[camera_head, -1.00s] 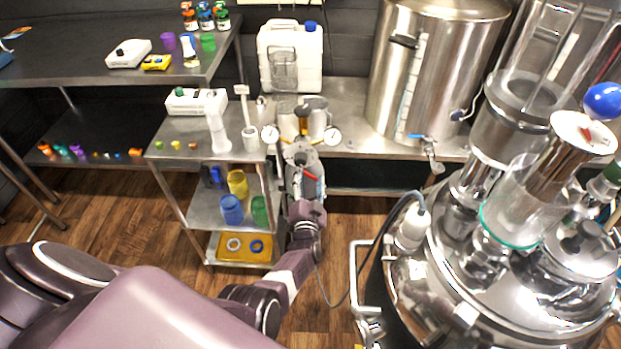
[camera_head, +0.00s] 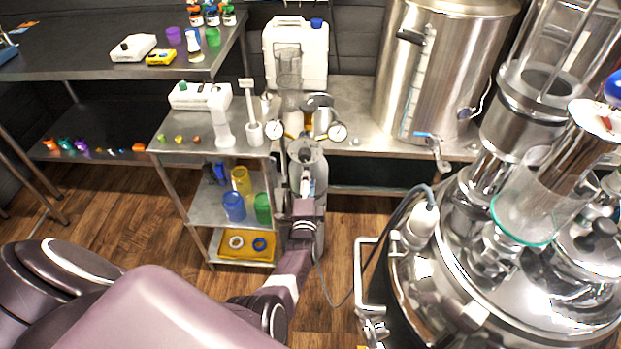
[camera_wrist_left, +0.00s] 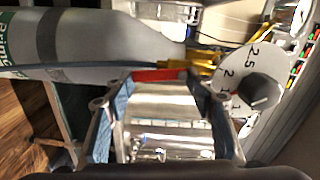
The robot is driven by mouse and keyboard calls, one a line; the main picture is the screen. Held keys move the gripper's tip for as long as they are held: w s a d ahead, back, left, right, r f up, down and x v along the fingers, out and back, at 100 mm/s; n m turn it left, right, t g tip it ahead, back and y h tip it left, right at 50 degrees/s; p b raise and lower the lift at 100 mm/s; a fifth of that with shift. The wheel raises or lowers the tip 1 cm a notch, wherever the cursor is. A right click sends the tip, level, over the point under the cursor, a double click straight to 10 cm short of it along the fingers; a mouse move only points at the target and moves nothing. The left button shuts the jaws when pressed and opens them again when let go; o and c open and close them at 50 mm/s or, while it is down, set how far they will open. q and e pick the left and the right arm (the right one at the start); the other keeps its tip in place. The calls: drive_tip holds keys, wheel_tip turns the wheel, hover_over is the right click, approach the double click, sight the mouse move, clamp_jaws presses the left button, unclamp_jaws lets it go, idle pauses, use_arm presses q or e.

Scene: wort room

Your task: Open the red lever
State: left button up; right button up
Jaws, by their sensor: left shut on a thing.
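The red lever (camera_wrist_left: 160,75) shows in the left wrist view as a short red bar beside brass fittings (camera_wrist_left: 203,62). My left gripper (camera_wrist_left: 160,88) has its two blue-padded fingers on either end of the bar and is shut on it. A grey gas cylinder (camera_wrist_left: 95,42) with green lettering lies across the upper left of that view. In the head view my left gripper (camera_head: 306,186) is in front of the upright cylinder (camera_head: 305,152), and I cannot make out the lever there. My right gripper is not in view.
A round dial with a black knob (camera_wrist_left: 258,91) is close to the right finger. Two gauges (camera_head: 337,131) flank the regulator. A steel shelf cart (camera_head: 172,182) stands left, a large steel vessel (camera_head: 450,275) right. A cable (camera_head: 343,300) hangs near my arm.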

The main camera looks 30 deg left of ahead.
use_arm(q)
drive_tip(key=shift+f+m, duration=0.1)
drive_tip(key=shift+m, duration=0.2)
drive_tip(key=o, duration=1.2)
drive_tip(key=shift+c, duration=0.2)
